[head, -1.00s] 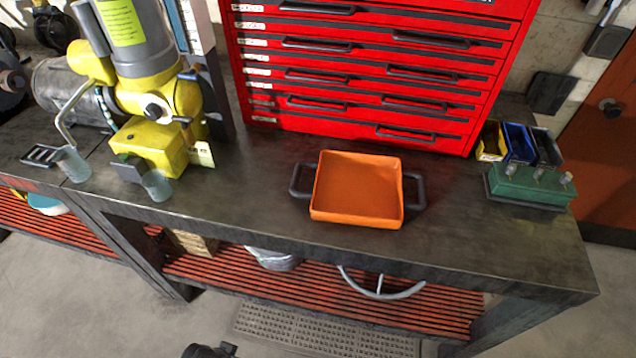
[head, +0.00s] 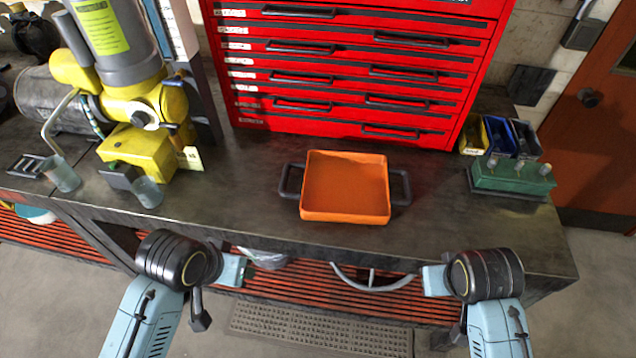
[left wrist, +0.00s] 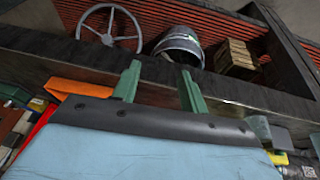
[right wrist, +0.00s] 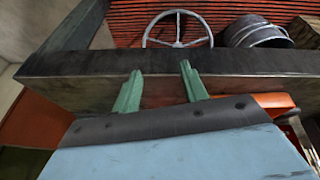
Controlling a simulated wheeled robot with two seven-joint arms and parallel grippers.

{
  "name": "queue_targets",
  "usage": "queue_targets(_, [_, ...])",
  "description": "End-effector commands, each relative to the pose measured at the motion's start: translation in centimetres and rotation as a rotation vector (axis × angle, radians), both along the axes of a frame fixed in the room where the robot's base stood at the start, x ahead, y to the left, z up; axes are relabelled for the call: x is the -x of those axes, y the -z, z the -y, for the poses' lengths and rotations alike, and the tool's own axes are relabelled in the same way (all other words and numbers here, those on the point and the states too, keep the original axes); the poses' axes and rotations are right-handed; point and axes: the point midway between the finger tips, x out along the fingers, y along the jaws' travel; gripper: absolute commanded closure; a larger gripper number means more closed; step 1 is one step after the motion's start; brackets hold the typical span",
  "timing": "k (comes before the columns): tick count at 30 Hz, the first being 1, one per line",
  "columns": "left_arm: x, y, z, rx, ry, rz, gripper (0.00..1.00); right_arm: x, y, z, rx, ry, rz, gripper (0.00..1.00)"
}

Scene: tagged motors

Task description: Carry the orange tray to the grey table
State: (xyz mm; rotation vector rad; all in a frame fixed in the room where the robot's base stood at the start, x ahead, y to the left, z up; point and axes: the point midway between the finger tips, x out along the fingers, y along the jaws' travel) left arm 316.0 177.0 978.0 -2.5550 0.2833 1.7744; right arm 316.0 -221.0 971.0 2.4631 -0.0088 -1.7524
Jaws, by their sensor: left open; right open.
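The orange tray (head: 345,190) is square and shallow, with a dark handle on its left and right sides. It sits flat and empty on the dark workbench (head: 240,205), near the front edge. My left gripper (head: 262,262) is in front of the bench edge, left of the tray and apart from it. My right gripper (head: 425,272) is in front of the edge, to the tray's right, also apart. In the wrist views the green fingers of my left gripper (left wrist: 158,85) and right gripper (right wrist: 160,90) are spread with nothing between them. No grey table can be made out separately.
A red drawer cabinet (head: 350,75) stands behind the tray. A yellow machine (head: 140,150) is at left. A green block (head: 510,176) and small bins (head: 500,138) are at right. Below, a slatted shelf holds a wheel (left wrist: 108,25), a bucket (left wrist: 180,45) and a crate (left wrist: 236,60).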

Motion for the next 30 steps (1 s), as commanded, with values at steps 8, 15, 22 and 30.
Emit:
queue_targets(8, [-9.4,-2.4,2.5,0.062,-0.019,0.02,0.57,-9.6,-2.3,-1.6,0.033,0.058,0.031,0.57])
queue_targets(15, [-17.8,-6.6,3.4,0.093,-0.081,0.019,0.57,-18.0,-6.9,-4.3,0.077,0.08,0.051,0.57])
queue_targets(22, [-20.8,-8.8,3.3,0.102,-0.12,0.017,0.57,-20.8,-9.4,-5.5,0.101,0.084,0.061,0.57])
queue_targets(30, [-20.9,-9.0,3.3,0.104,-0.123,0.017,0.57,-21.0,-9.5,-5.6,0.103,0.083,0.062,0.57])
